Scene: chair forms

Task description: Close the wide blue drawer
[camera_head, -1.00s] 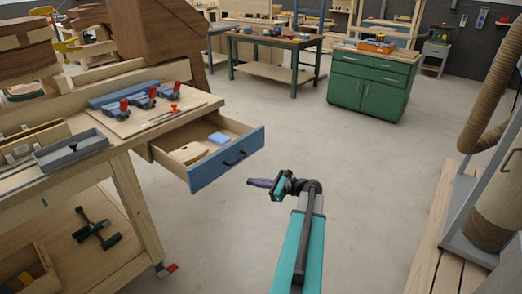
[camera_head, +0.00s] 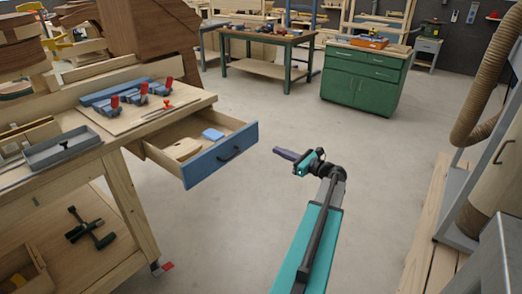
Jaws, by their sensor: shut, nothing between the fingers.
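The wide blue drawer (camera_head: 221,156) is pulled out from under the wooden workbench (camera_head: 127,180) at left. Its blue front has a dark handle (camera_head: 230,153). Inside it lie a pale wooden piece (camera_head: 184,149) and a light blue block (camera_head: 212,134). My gripper (camera_head: 279,152) is at the end of my teal arm, to the right of the drawer front and apart from it in the picture. It points left toward the front, and its fingers are shut and hold nothing.
Clamps (camera_head: 138,97) and a grey tray (camera_head: 63,149) lie on the bench top. A green cabinet (camera_head: 362,86) stands at the back. A wooden slatted platform (camera_head: 436,225) and a hose (camera_head: 478,110) are at right. The floor around my arm is open.

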